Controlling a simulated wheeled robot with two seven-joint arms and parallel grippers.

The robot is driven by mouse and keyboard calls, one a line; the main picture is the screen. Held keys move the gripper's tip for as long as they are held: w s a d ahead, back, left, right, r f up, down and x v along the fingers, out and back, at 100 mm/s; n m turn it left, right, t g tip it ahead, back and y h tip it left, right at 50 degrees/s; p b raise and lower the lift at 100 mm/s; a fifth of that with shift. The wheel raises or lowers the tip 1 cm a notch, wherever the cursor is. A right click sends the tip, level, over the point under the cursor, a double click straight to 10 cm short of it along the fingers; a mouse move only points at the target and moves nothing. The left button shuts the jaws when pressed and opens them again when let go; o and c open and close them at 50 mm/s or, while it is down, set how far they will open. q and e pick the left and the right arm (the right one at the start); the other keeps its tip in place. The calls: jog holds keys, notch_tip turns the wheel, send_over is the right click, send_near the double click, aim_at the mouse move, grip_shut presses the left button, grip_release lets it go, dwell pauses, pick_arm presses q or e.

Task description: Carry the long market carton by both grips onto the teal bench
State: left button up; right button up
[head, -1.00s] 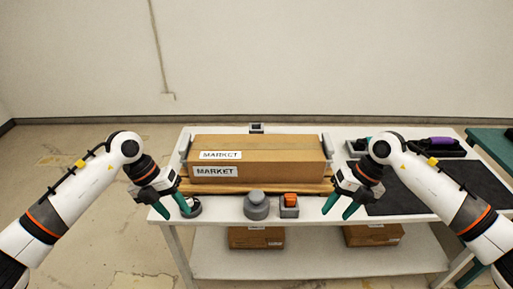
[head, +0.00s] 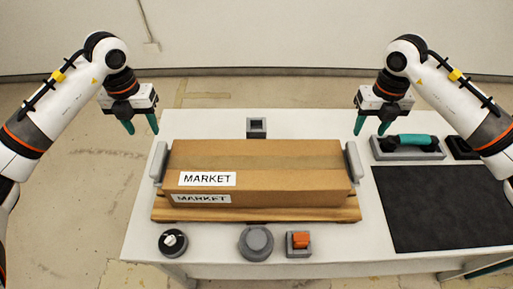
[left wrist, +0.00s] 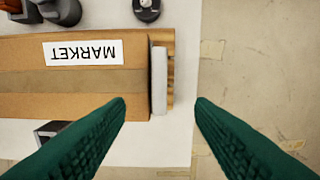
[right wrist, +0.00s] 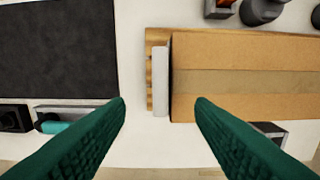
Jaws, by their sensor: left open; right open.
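The long market carton (head: 262,165) is brown with white MARKET labels and lies on a wooden board (head: 280,214) on the white table. A grey grip stands at each end, the left grip (head: 158,162) and the right grip (head: 353,161). My left gripper (head: 140,128) is open and empty, above and behind the left grip. The left grip (left wrist: 158,80) shows between its fingers in the left wrist view. My right gripper (head: 371,128) is open and empty, above and behind the right grip, which shows between its fingers in the right wrist view (right wrist: 160,80). The teal bench (head: 490,268) barely shows at lower right.
A black-and-white knob (head: 173,242), a grey round weight (head: 256,243) and an orange-topped block (head: 299,243) stand along the front edge. A small grey socket (head: 257,128) stands behind the carton. A dark mat (head: 440,208) and a teal-handled tool (head: 407,143) lie to the right.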

aim_at(158, 156)
pick_arm(q)
jog(key=shift+r, duration=0.2)
pick_arm(e)
jog(key=shift+r, duration=0.15)
pick_arm(q)
jog(key=shift+s, duration=0.15)
pick_arm(e)
jog(key=shift+s, duration=0.15)
pick_arm(q)
notch_tip(158, 156, down, 12)
pick_arm(e)
notch_tip(158, 156, down, 12)
pick_arm(q)
jog(key=shift+c, duration=0.6)
pick_arm(e)
jog(key=shift+c, duration=0.6)
pick_arm(q)
grip_shut()
pick_arm(e)
grip_shut()
pick_arm(q)
jog(key=shift+w+r, duration=0.1)
jog(key=shift+w, duration=0.1)
pick_arm(e)
jog(key=shift+w+r, duration=0.1)
jog(key=shift+w, duration=0.1)
